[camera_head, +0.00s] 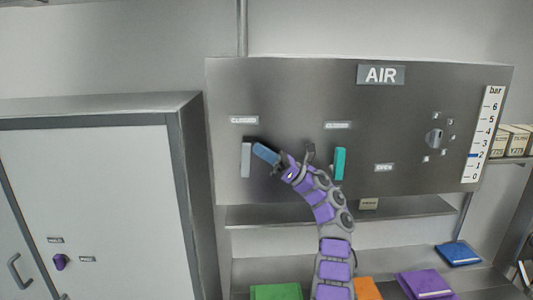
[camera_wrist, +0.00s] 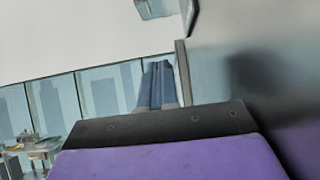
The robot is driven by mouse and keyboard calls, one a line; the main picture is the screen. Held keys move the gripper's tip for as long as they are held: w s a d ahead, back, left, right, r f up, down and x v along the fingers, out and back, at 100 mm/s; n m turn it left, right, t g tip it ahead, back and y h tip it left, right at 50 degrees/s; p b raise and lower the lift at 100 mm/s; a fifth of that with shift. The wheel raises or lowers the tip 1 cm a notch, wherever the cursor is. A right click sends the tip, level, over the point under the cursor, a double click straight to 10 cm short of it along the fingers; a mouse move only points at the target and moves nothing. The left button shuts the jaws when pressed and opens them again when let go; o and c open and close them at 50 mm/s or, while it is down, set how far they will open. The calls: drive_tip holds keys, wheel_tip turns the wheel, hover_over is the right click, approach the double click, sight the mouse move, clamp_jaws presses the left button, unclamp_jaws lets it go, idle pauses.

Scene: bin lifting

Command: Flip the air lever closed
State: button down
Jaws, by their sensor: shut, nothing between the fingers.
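The grey AIR panel (camera_head: 400,120) fills the middle of the head view. A teal upright lever (camera_head: 339,163) is right of my gripper, below a second CLOSED label (camera_head: 338,125) and left of an OPEN label (camera_head: 384,167). A blue piece (camera_wrist: 157,85) shows in the wrist view.
A bar scale (camera_head: 482,135) and a round knob (camera_head: 434,138) are on the panel's right. A shelf (camera_head: 400,211) runs below. A cabinet (camera_head: 90,200) stands at left. Coloured books, one blue (camera_head: 458,254), lie low at right.

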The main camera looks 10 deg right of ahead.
drive_tip(key=shift+w+a+r, duration=0.1)
drive_tip(key=shift+a+r, duration=0.2)
drive_tip(key=shift+a, duration=0.05)
idle(0.5)
drive_tip(key=shift+f, duration=0.1)
